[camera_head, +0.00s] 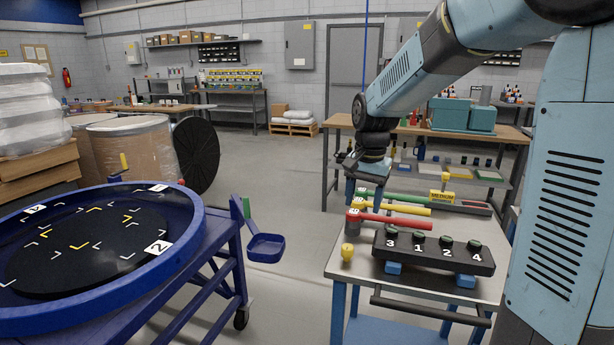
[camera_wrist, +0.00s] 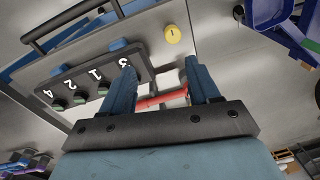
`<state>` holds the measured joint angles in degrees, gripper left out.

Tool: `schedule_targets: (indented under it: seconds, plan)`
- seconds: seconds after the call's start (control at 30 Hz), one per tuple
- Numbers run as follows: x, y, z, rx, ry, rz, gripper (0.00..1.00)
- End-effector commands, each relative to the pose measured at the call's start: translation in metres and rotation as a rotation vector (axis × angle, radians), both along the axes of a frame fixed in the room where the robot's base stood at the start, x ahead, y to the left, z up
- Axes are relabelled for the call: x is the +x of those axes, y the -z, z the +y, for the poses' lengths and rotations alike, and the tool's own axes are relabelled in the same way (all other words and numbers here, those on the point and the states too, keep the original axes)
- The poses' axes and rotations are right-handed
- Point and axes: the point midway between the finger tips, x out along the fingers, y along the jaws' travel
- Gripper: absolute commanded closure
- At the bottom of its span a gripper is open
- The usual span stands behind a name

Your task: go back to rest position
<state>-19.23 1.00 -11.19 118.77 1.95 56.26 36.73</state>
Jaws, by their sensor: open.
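My gripper (camera_head: 366,186) hangs over the back left of the grey workbench (camera_head: 347,270) on the right, at the end of my blue arm. In the wrist view my gripper (camera_wrist: 164,84) has its two blue fingers spread apart, with nothing held between them. A red-handled tool (camera_head: 390,218) lies on the bench below; its red handle (camera_wrist: 160,100) shows between the fingers in the wrist view. How high the fingertips are above the tools is hard to tell.
A black block (camera_head: 432,262) numbered 3, 1, 2, 4 and a yellow knob (camera_head: 347,251) stand on the bench. Yellow (camera_head: 400,209) and green (camera_head: 400,197) handles lie behind. A blue round tray (camera_head: 190,235) is at left, with a blue scoop (camera_head: 266,248) beside it.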

Motion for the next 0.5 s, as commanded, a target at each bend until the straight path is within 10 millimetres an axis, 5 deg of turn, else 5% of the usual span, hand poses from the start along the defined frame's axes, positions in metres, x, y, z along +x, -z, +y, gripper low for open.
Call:
schedule_targets:
  seconds: [0.5]
  plan:
    - [-0.114, -0.061, -0.048, -0.005, -0.240, -0.217, 0.39]
